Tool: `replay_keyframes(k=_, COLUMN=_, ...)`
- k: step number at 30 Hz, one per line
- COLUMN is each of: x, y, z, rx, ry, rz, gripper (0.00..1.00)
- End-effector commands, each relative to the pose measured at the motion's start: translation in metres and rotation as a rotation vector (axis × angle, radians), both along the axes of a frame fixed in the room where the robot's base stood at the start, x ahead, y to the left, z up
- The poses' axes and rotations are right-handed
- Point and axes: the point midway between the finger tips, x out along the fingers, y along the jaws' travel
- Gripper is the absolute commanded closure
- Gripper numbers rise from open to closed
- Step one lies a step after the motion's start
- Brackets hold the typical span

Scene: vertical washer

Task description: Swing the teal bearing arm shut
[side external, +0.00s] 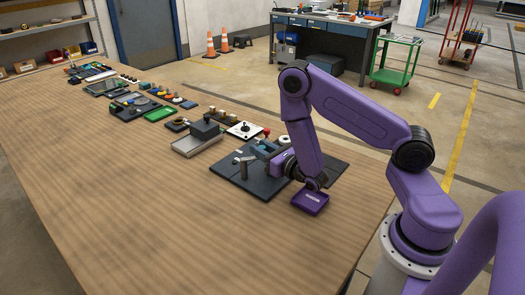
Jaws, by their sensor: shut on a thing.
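A dark base plate (228,167) lies on the wooden table and carries the washer fixture. A grey upright post with a short crossbar (244,165) stands on its left part. The teal bearing arm (265,149) appears as a small blue-grey piece behind the post, partly covered by my wrist. My gripper (279,160) is low over the plate, right beside this piece, and is shut on it. The fingertips are too small and too hidden to make out. The bearing arm's exact angle cannot be told.
A dark panel (333,170) lies at the right. The table's front left is clear.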

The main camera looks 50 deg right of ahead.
Motion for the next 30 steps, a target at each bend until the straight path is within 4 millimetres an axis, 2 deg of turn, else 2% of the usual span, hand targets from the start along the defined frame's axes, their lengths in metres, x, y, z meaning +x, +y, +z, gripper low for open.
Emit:
replay_keyframes(k=12, x=0.0049, y=-0.0027, z=0.0012, rx=0.000, ry=-0.006, rz=0.086, gripper=1.00)
replay_keyframes(k=29, x=0.0059, y=-0.0007, z=0.0011, rx=0.003, ry=-0.005, rz=0.104, gripper=1.00)
replay_keyframes(k=30, x=0.0059, y=-0.0006, z=0.0011, rx=0.003, ry=-0.005, rz=0.104, gripper=0.62)
